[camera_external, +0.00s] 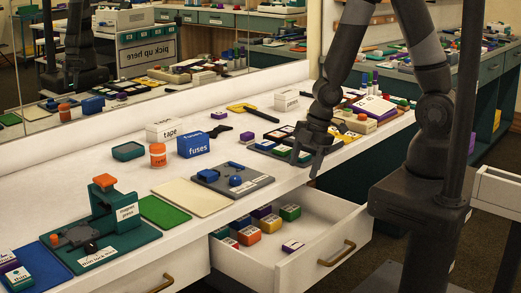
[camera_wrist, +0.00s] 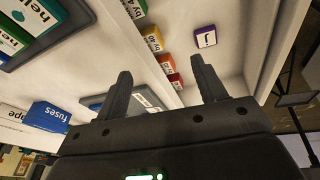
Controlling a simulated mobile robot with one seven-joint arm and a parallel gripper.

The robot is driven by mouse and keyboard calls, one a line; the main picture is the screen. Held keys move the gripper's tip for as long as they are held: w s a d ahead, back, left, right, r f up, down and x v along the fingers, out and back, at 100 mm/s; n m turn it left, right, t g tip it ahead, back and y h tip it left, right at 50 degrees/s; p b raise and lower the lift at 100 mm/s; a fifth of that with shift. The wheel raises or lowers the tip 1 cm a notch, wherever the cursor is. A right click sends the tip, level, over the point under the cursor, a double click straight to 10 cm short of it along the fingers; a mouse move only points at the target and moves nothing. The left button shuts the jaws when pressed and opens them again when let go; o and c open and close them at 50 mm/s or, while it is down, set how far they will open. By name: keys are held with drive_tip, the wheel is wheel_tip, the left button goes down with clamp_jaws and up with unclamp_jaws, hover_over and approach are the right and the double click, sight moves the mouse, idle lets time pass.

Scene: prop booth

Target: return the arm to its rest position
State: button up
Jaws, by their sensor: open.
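My gripper (camera_external: 305,158) is over the front edge of the white counter (camera_external: 290,190), close to the open drawer. It points down. In the wrist view my gripper (camera_wrist: 160,88) shows two dark fingers spread wide apart with nothing between them. The open drawer (camera_external: 285,260) is below, with several coloured labelled blocks (camera_external: 270,222) along its back left side. A purple block (camera_external: 292,246) lies apart in the drawer; it also shows in the wrist view (camera_wrist: 205,37). My arm (camera_external: 345,50) reaches from the right side over the counter.
A blue fuses box (camera_external: 194,145), an orange jar (camera_external: 157,154) and a tape box (camera_external: 165,130) stand on the counter. A green magnet press (camera_external: 110,212) stands at the front left. A tray with coloured cards (camera_external: 282,147) lies beside my gripper. A mirror (camera_external: 150,50) backs the counter.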

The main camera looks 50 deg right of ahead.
drive_tip(key=w+d+r+m+t+h, duration=0.3)
drive_tip(key=d+r+m, duration=0.5)
drive_tip(key=d+r, duration=0.65)
drive_tip(key=s+d+r+m, duration=0.3)
drive_tip(key=d+r+m, duration=0.1)
drive_tip(key=r, duration=0.3)
drive_tip(key=s+d+r+m, duration=0.4)
drive_tip(key=r, duration=0.3)
drive_tip(key=shift+s+d+t, duration=0.25)
drive_tip(key=shift+s+t, duration=0.05)
drive_tip(key=shift+t, duration=0.1)
